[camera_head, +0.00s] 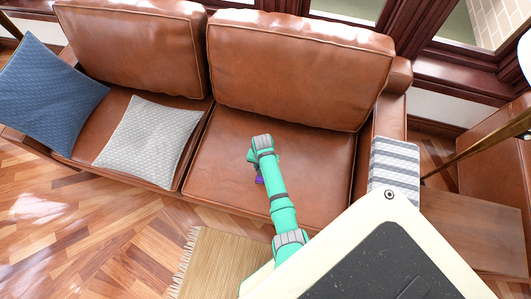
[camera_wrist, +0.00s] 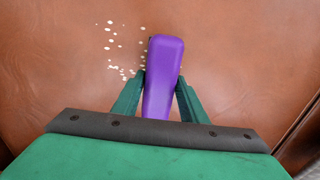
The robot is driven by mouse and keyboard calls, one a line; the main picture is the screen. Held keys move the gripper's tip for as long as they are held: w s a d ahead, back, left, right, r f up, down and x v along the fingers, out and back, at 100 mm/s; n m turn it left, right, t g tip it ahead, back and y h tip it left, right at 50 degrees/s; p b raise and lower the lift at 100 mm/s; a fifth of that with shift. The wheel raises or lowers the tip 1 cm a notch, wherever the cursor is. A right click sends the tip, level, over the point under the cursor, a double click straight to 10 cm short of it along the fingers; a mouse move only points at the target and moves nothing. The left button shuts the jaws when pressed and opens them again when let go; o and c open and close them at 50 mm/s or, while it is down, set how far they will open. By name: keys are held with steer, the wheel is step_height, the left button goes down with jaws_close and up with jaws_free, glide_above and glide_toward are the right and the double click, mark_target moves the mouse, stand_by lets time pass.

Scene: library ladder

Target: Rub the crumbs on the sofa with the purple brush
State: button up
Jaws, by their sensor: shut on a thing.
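The purple brush (camera_wrist: 164,65) is held between the two green fingers of my gripper (camera_wrist: 160,88) in the wrist view. Its far end points up the picture over the brown leather seat. Pale crumbs (camera_wrist: 115,44) lie scattered on the seat just left of the brush's far end; some are close beside it. In the head view, my gripper (camera_head: 257,172) is over the right seat cushion of the sofa (camera_head: 320,160), and only a small bit of the purple brush (camera_head: 259,180) shows. The crumbs cannot be made out there. Whether the brush touches the seat is not clear.
A grey cushion (camera_head: 150,143) and a blue cushion (camera_head: 45,88) lie on the sofa's left part. A striped grey cloth (camera_head: 395,165) hangs over the right armrest. A straw rug (camera_head: 215,262) lies on the wooden floor in front.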

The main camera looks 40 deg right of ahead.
steer(key=shift+w+a+f, duration=0.2)
steer(key=shift+w+a, duration=0.85)
steer(key=shift+w, duration=0.1)
steer(key=shift+s+a, duration=0.65)
steer(key=shift+a, duration=0.25)
steer(key=shift+s+d+r, duration=0.25)
steer(key=shift+s+d, duration=0.95)
steer(key=shift+s, duration=0.1)
steer(key=shift+s+d+f, duration=0.1)
steer(key=shift+s+d, duration=0.6)
steer(key=shift+s, duration=0.25)
steer(key=shift+s+d+f, duration=0.15)
steer(key=shift+s+d, duration=0.6)
steer(key=shift+s, duration=0.2)
steer(key=shift+s+d+f, duration=0.1)
steer(key=shift+s+d, duration=0.6)
steer(key=shift+s, duration=0.25)
steer(key=shift+c, duration=0.4)
